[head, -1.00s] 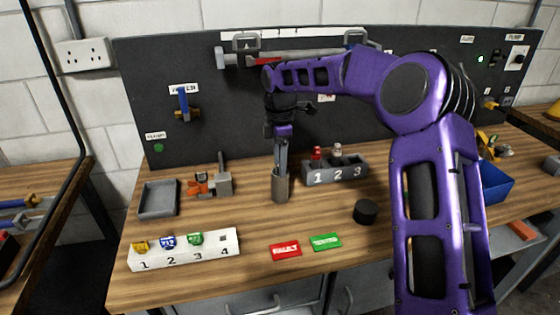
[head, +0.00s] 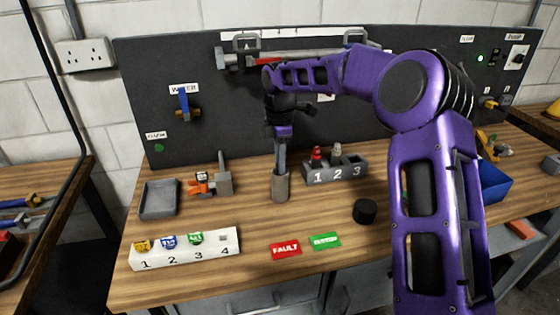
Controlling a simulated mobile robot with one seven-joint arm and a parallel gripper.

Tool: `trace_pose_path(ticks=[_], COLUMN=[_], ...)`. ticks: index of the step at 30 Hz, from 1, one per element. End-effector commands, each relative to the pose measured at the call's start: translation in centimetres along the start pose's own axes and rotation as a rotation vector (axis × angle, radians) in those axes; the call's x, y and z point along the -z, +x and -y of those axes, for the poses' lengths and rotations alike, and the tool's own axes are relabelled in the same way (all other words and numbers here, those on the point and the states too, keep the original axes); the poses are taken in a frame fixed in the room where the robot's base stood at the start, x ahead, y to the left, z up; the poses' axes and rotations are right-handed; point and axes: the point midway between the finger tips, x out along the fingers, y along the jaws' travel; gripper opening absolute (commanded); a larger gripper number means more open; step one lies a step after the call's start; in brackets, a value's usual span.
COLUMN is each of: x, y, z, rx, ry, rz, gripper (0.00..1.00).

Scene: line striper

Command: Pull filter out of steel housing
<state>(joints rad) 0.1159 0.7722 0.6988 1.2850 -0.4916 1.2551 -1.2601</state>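The steel housing (head: 280,188) is a small grey cylinder standing upright on the wooden bench, near its middle. My gripper (head: 280,169) points straight down over it, with its fingertips at the housing's open top. I cannot make out the filter; the housing wall and the fingers hide whatever is inside. The fingers look close together, but at this size I cannot tell whether they are shut on anything.
A grey block numbered 1 to 3 (head: 318,178) stands right of the housing, holding small fittings. A black cap (head: 365,211), a red FAULT tag (head: 286,250), a green tag (head: 325,241), a white numbered rack (head: 185,255) and an empty grey tray (head: 159,212) lie around.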

Motion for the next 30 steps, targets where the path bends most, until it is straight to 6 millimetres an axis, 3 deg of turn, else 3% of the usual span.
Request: trace_pose_path(ticks=[30], x=[0.0], y=[-1.2], z=[0.0], rx=[0.0], ry=[0.0], rz=[0.0], gripper=[0.0])
